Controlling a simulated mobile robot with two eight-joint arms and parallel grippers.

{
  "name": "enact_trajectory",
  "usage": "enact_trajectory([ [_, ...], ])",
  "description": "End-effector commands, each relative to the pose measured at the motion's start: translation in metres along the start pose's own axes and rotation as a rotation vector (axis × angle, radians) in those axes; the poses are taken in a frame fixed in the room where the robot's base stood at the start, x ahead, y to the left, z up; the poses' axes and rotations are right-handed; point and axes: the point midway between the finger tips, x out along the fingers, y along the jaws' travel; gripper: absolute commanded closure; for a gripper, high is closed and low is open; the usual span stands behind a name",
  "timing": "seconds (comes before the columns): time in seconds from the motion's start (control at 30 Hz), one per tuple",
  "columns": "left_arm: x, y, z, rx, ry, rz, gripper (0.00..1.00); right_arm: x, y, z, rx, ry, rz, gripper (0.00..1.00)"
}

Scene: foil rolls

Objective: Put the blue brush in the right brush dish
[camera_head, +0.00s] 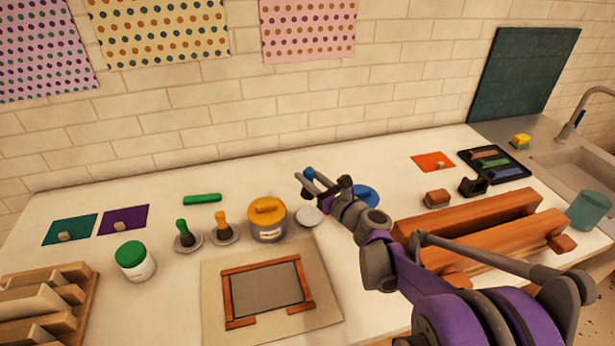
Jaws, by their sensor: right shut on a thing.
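The blue brush (309,173) shows as a small blue end at the fingers of my right gripper (312,186). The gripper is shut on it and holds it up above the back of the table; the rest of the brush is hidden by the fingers. A small pale round dish (309,216) stands empty below the gripper, right of the yellow-lidded jar. My left gripper is not in view.
The yellow-lidded jar (267,224) stands close left of the empty dish. A blue-lidded jar (367,193) is partly hidden behind my right arm. A wooden frame (266,287) lies in front. Long wooden pieces (470,217) lie to the right.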

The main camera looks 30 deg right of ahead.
Motion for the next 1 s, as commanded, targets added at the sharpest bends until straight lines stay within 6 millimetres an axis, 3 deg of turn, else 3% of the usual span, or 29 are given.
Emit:
enact_trajectory([
  [0.27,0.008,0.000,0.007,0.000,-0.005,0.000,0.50,0.000,0.000,-0.013,-0.001,0.001,0.000,1.00],
  [1.0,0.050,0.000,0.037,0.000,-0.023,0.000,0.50,0.000,0.000,-0.077,-0.001,0.000,0.000,1.00],
])
